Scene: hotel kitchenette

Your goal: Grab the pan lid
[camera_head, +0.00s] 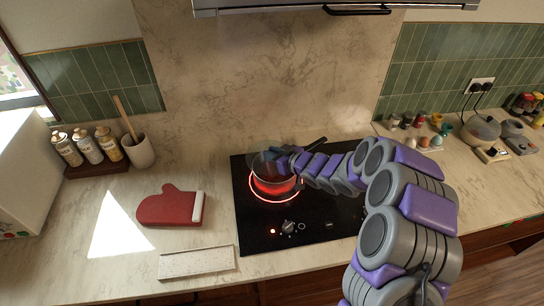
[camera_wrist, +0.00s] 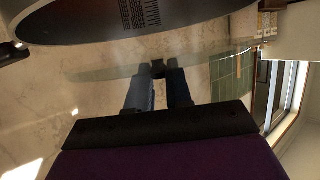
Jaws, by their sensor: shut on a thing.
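The pan lid (camera_head: 262,163) is a clear glass disc at the pan, left of my gripper's tip in the head view. In the wrist view the lid (camera_wrist: 100,74) shows nearly edge-on, with its dark knob between my fingertips. My gripper (camera_head: 283,163) is shut on the knob; its fingers also show in the wrist view (camera_wrist: 158,72). The pan (camera_head: 274,180) sits on the glowing red burner. In the wrist view, which looks upside down, the dark pan (camera_wrist: 110,22) is at the top, with a gap between it and the lid.
The black cooktop (camera_head: 300,225) lies under my arm. A red oven mitt (camera_head: 168,207) and a pale rectangular tray (camera_head: 196,262) lie to its left. Bottles (camera_head: 88,147) and a utensil crock (camera_head: 139,152) stand at the back left. Small items crowd the right counter. A range hood (camera_head: 300,8) hangs above.

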